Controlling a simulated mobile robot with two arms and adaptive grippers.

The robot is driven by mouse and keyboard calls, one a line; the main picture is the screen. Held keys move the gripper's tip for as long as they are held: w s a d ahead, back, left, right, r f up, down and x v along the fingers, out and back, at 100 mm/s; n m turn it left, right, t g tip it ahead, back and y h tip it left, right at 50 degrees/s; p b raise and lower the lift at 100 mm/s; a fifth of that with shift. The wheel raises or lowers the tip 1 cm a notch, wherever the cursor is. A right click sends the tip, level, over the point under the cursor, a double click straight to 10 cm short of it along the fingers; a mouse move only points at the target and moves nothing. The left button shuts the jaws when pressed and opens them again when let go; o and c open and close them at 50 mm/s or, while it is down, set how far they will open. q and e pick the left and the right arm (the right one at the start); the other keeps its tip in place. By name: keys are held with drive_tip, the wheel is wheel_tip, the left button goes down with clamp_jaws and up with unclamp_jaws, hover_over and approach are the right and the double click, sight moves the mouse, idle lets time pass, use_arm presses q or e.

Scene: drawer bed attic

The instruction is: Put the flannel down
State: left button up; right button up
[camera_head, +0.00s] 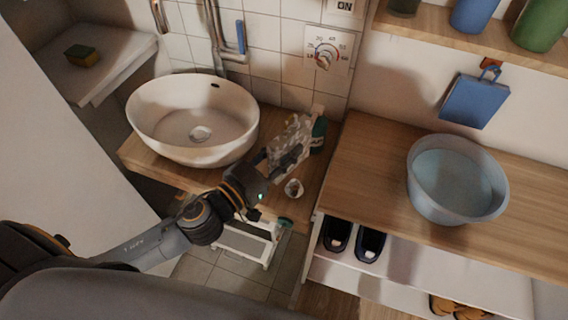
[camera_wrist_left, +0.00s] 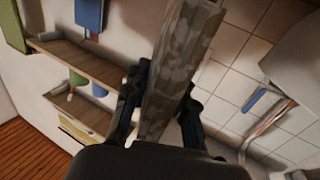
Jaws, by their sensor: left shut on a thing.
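The flannel (camera_head: 288,133) looks like a pale grey, mottled cloth in the head view. It stands up from my left gripper (camera_head: 287,161), above the wooden counter beside the basin. In the left wrist view the flannel (camera_wrist_left: 182,62) rises as a long patterned strip between the two dark fingers, and my left gripper (camera_wrist_left: 163,105) is shut on it. Its lower end is hidden by the gripper. I cannot tell whether it touches the counter. My right gripper is in neither view.
A white basin (camera_head: 154,135) stands left of the gripper. A green bottle (camera_head: 319,134) is just right of the flannel. A small whitish object (camera_head: 293,188) lies near the counter edge. A bowl of water (camera_head: 437,213) sits on the right-hand wooden top (camera_head: 355,165), which has bare room.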

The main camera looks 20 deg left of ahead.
use_arm(q)
drive_tip(key=shift+w+a+f+b, duration=0.1)
drive_tip(key=shift+f+b, duration=1.1)
drive_tip(key=shift+f, duration=0.55)
drive_tip(key=shift+f+b, duration=0.35)
drive_tip(key=o, duration=0.8)
drive_tip(key=shift+r, duration=0.15)
